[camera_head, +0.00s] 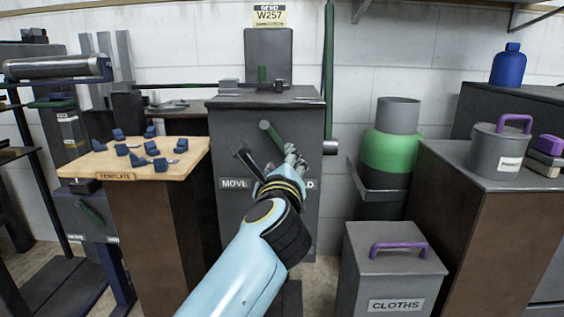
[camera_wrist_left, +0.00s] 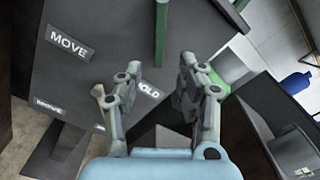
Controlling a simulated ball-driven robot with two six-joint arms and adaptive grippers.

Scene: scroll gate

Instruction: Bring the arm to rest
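My left arm, light blue, reaches from the bottom of the head view to the front of a grey cabinet (camera_head: 237,125). My left gripper (camera_head: 291,157) is in front of the cabinet, beside a green-tipped handle (camera_head: 271,134). In the left wrist view the gripper's two fingers (camera_wrist_left: 160,78) are spread with nothing between their pads. The green handle (camera_wrist_left: 161,30) stands just beyond the gap, and I cannot tell how near it is. A MOVE label (camera_wrist_left: 69,44) shows left of the fingers, and a label reading partly HOLD (camera_wrist_left: 149,90) shows behind them. My right gripper is not in view.
A wooden-topped stand (camera_head: 185,163) with several small blue pieces is at the left. A grey CLOTHS bin (camera_head: 392,270) stands low at the right. A green canister (camera_head: 388,151) and a grey purple-handled pot (camera_head: 496,152) are behind it.

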